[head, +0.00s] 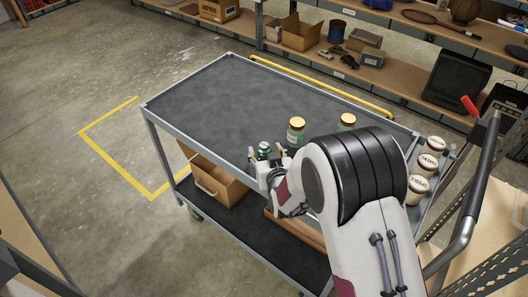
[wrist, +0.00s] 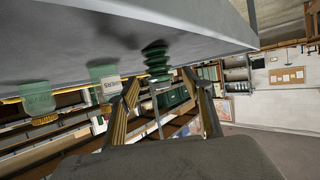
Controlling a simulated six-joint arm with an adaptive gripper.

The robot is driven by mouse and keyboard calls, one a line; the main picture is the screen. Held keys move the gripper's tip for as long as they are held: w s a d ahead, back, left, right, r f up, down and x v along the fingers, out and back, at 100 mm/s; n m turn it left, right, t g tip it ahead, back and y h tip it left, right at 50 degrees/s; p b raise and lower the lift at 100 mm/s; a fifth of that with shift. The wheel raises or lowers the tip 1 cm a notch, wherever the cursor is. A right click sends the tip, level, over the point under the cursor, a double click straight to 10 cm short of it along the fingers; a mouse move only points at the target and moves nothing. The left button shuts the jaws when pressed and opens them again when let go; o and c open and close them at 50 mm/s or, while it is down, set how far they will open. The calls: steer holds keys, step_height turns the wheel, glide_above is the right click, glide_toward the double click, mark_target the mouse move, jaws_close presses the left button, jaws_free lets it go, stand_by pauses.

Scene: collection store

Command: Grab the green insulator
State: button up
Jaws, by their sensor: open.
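The green insulator (head: 263,148) is a small ribbed piece standing on the dark top of the cart (head: 215,95), near its front edge. In the wrist view, which is upside down, the ribbed green insulator (wrist: 157,62) shows clearly with its base on the cart top. My gripper (head: 268,162) is open at the cart's front edge, just in front of the insulator. In the wrist view the insulator appears between the spread fingertips of my gripper (wrist: 162,80). I cannot tell whether either finger touches it. My arm hides part of the cart's right side.
A green jar with a gold lid (head: 296,132) stands close right of the insulator, and another gold-lidded jar (head: 347,121) is farther right. White labelled jars (head: 420,185) sit at the cart's right end. The cart top's left half is clear. A cardboard box (head: 218,184) is below.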

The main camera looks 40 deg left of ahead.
steer(key=shift+x, duration=1.35)
steer(key=shift+r, duration=0.1)
steer(key=c, duration=1.3)
